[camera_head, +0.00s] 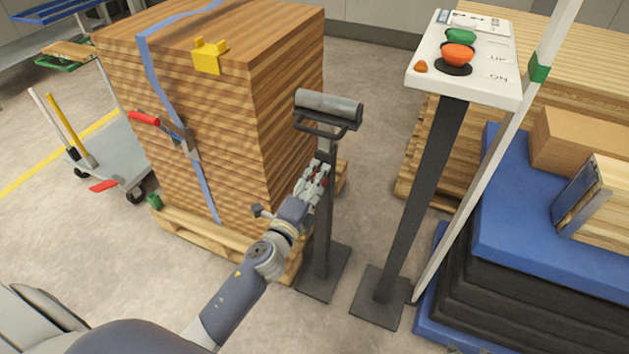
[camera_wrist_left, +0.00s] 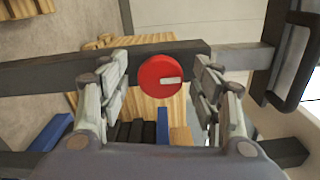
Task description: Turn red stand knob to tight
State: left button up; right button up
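The red stand knob (camera_wrist_left: 160,77) is a round red disc with a white mark on its face, pointing to the right in the left wrist view. It sits on the dark post of the roller stand (camera_head: 326,215). My left gripper (camera_wrist_left: 160,92) is open, with its fingers on either side of the knob and a visible gap to it. In the head view my left gripper (camera_head: 318,180) is at the post below the roller, and the knob is mostly hidden by the fingers. My right gripper is not in view.
A strapped wood stack (camera_head: 285,100) on a pallet stands left of the stand. A control panel (camera_head: 470,60) on its own post stands to the right, beside a blue-topped stack (camera_head: 530,225). A grey cart (camera_head: 115,165) stands far left. Open floor lies behind the stand.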

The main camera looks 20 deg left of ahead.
pick_arm(q)
jog(key=s, duration=1.2)
jog(key=shift+a, duration=0.2)
dwell(0.4)
